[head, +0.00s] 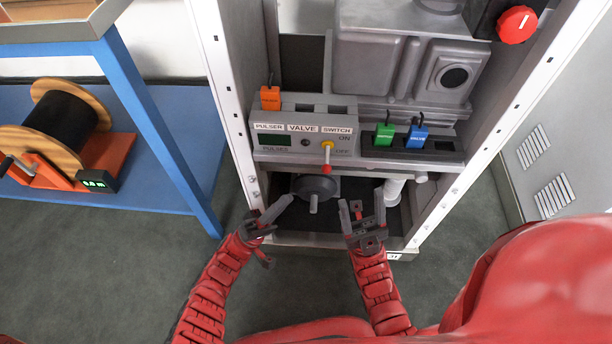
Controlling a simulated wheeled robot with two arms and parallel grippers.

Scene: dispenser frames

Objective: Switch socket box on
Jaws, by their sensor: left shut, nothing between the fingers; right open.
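The grey socket box (305,120) sits on a shelf of the frame, labelled PULSER, VALVE and SWITCH. Its switch lever (327,158), with a yellow base and red tip, points down, beside the OFF marking. An orange plug (270,98) stands in its PULSER socket; the other two sockets look empty. My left gripper (287,201) is shut and empty, below and left of the lever. My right gripper (362,205) is open and empty, below and right of the lever. Both are apart from the box.
Green (384,134) and blue (416,136) plugs stand in a dark holder right of the box. A dark round valve (314,187) is below the box. White frame posts (226,90) flank the shelf. A cable spool (62,122) stands on the blue table at left.

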